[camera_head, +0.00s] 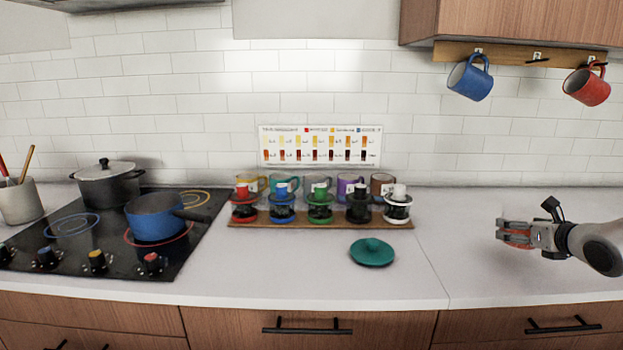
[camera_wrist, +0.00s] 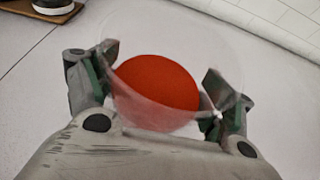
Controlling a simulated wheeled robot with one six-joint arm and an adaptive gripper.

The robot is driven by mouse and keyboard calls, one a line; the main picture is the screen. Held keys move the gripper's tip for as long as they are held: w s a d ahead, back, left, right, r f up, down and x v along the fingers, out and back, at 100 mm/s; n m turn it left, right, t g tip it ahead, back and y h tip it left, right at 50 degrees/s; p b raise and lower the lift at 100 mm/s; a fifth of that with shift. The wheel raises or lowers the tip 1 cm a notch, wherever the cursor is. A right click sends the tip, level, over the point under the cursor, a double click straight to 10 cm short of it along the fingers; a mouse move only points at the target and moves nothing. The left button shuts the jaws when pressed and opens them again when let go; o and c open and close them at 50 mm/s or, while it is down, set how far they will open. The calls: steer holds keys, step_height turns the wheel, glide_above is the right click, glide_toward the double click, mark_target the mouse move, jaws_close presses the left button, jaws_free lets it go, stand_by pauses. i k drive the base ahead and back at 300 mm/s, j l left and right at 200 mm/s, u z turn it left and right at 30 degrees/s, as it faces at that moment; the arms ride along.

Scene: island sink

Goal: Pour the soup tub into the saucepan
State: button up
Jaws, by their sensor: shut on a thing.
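The soup tub (camera_wrist: 150,115) is a clear round vessel with red soup inside, seen from above in the wrist view. My gripper (camera_wrist: 161,84) is shut on it, with one finger pad on each side. In the head view my gripper (camera_head: 515,233) is at the far right over the counter, with a reddish patch between its fingers; the tub's clear walls hardly show there. I cannot tell whether the tub touches the counter. The blue saucepan (camera_head: 153,222) sits upright and uncovered at the left, on the red-ringed burner, its dark handle pointing right. Its inside is mostly hidden.
A teal lid (camera_head: 372,253) lies on the counter between gripper and hob. A wooden board (camera_head: 300,224) behind it carries several jars and mugs. A lidded black pot (camera_head: 108,187) stands behind the saucepan on the hob (camera_head: 60,262). Blue (camera_head: 469,80) and red (camera_head: 587,88) mugs hang above.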

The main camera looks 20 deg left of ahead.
mark_target(154, 216)
steer(key=z, duration=0.85)
steer(key=j+z, duration=0.1)
steer(key=z, duration=1.2)
steer(key=k+z, duration=0.1)
steer(key=z, duration=0.35)
steer(key=k+u, duration=0.15)
steer(key=k, duration=1)
steer(key=k+u, duration=0.2)
steer(key=k, duration=0.4)
steer(key=k+j+u, duration=0.15)
steer(key=k, duration=0.5)
steer(key=k+u, duration=0.2)
steer(key=u, duration=0.2)
steer(key=k+u, duration=0.15)
steer(key=u, duration=0.25)
steer(key=k+j+u, duration=0.15)
steer(key=u, duration=0.25)
steer(key=j+u, duration=0.1)
steer(key=u, duration=1.2)
steer(key=i+l, duration=0.05)
